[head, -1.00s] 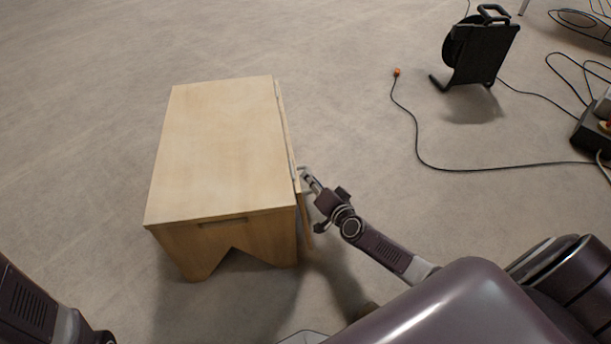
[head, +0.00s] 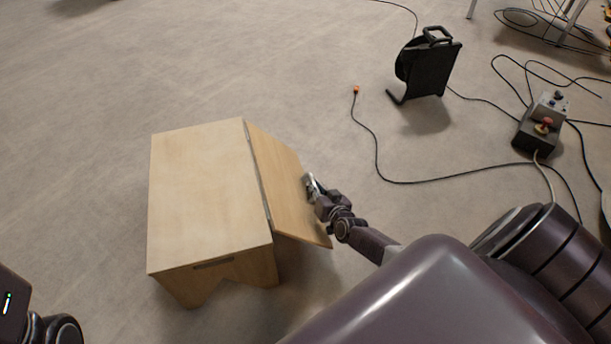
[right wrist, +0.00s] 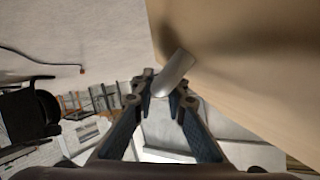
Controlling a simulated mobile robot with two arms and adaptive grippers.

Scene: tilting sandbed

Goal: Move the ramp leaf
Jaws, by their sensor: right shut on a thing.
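The ramp leaf (head: 290,190) is a light wooden panel hinged along the right edge of the wooden box (head: 200,195). It slopes outward and down from the box top, its outer edge clear of the floor. My right gripper (head: 312,186) is at the leaf's outer edge, shut on a small grey metal handle. The right wrist view shows this handle (right wrist: 175,75) between the fingertips, with the leaf's face (right wrist: 260,70) filling the upper right. My left gripper is not in view; only part of my left arm shows at the lower left.
A black cable reel (head: 428,66) stands on the floor at the upper right. Its cable with an orange end (head: 356,89) lies across the floor. A control box with a red button (head: 541,122) is farther right. The floor left of the box is clear.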

